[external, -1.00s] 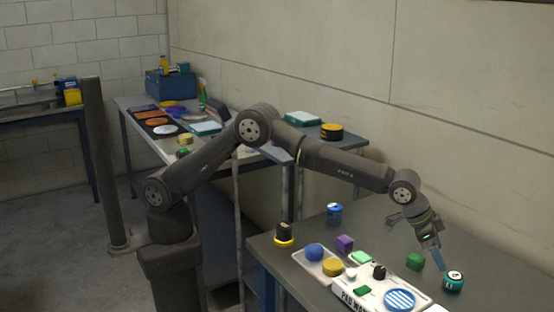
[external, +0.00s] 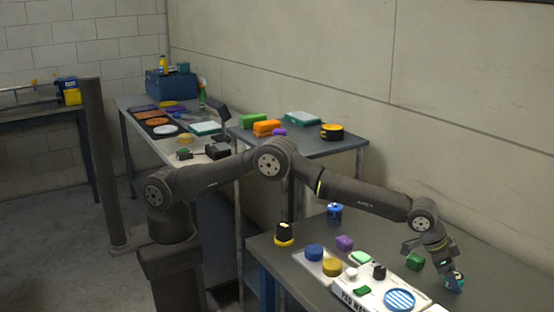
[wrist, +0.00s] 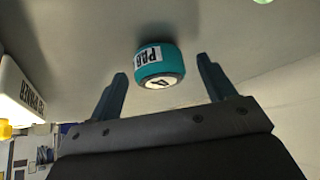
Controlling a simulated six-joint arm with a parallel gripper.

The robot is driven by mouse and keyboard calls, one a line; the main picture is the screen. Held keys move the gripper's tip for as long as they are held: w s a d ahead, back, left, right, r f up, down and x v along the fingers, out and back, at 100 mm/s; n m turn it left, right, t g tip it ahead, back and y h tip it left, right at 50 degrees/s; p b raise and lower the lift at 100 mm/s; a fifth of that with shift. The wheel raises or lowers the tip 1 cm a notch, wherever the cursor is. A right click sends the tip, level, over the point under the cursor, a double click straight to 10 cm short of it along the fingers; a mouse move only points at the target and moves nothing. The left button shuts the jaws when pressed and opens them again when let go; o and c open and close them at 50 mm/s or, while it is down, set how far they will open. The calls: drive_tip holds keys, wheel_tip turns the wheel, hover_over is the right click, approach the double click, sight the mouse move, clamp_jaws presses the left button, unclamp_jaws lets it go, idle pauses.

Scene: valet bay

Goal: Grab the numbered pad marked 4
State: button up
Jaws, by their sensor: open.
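A teal round pad (external: 455,282) stands on the grey table at the lower right of the external view, partly hidden by my gripper (external: 449,270). In the wrist view the same teal pad (wrist: 158,64) shows a white "PAD" label on its side and a pale end face with a dark mark that looks like a 4. My gripper (wrist: 162,68) is open, with one blue finger on each side of the pad. A gap shows between the pad and each finger in the wrist view.
A green block (external: 414,262) stands just left of the teal pad. Further left are a white pad-wash unit (external: 425,298) with a striped blue disc, and a tray (external: 309,267) with blue and yellow pads. A wall runs behind the table.

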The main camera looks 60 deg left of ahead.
drive_tip(key=c, duration=1.1)
drive_tip(key=shift+o, duration=0.2)
drive_tip(key=shift+r, duration=0.55)
drive_tip(key=r, duration=0.2)
drive_tip(key=s+r, duration=0.1)
drive_tip(key=shift+d+r, duration=0.1)
drive_tip(key=shift+r, duration=0.25)
drive_tip(key=s+d+r, duration=0.1)
drive_tip(key=s+r, duration=0.5)
drive_tip(key=s, duration=0.4)
drive_tip(key=shift+s, duration=0.3)
drive_tip(key=shift+r, duration=0.1)
